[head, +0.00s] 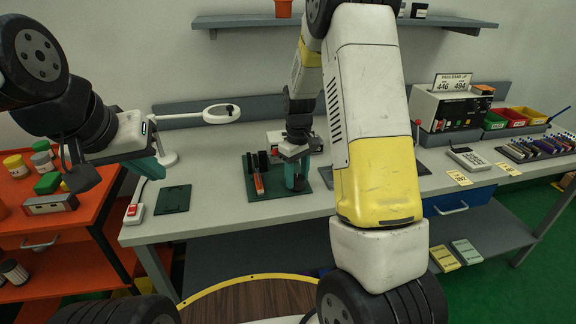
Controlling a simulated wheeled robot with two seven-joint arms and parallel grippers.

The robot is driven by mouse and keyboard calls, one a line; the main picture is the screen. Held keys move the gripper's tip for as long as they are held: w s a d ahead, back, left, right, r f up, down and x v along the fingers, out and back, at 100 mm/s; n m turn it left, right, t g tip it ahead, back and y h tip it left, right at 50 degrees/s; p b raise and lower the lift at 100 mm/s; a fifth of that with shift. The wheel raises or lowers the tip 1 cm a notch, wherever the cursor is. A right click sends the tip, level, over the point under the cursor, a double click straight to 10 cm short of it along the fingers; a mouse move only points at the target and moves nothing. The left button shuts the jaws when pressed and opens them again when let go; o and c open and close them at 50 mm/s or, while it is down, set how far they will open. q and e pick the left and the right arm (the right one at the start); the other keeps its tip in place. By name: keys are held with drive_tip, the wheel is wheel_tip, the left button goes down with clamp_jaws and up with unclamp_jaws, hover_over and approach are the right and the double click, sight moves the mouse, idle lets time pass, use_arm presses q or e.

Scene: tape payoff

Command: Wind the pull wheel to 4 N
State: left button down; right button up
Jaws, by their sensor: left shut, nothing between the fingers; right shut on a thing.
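I cannot make out the pull wheel; my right arm covers the middle of the bench. My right gripper (296,176) points down over the right part of a dark green mat (268,194) on the bench. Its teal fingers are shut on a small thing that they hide. A black rack and a red-handled tool (259,184) are on the mat, left of the fingers. My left gripper (152,167) is shut and empty over the bench's left end, near a white switch box with a red button (133,211). A black instrument (446,108) bears a sign (452,82) that seems to read 446 and 494.
A ring magnifier lamp (221,113) stands behind my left gripper. A small dark green plate (173,199) lies on the bench. A calculator (468,158) and coloured bins (517,117) are at right. An orange cart (62,226) is left.

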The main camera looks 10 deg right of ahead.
sight(297, 178)
drive_tip(key=m, duration=0.5)
drive_tip(key=shift+m, duration=2.6)
drive_tip(key=o, duration=1.4)
drive_tip(key=shift+c, duration=0.2)
drive_tip(key=shift+r, duration=0.1)
wheel_tip(297, 178, up, 7)
drive_tip(key=shift+f, duration=0.1)
drive_tip(key=shift+r, duration=0.45)
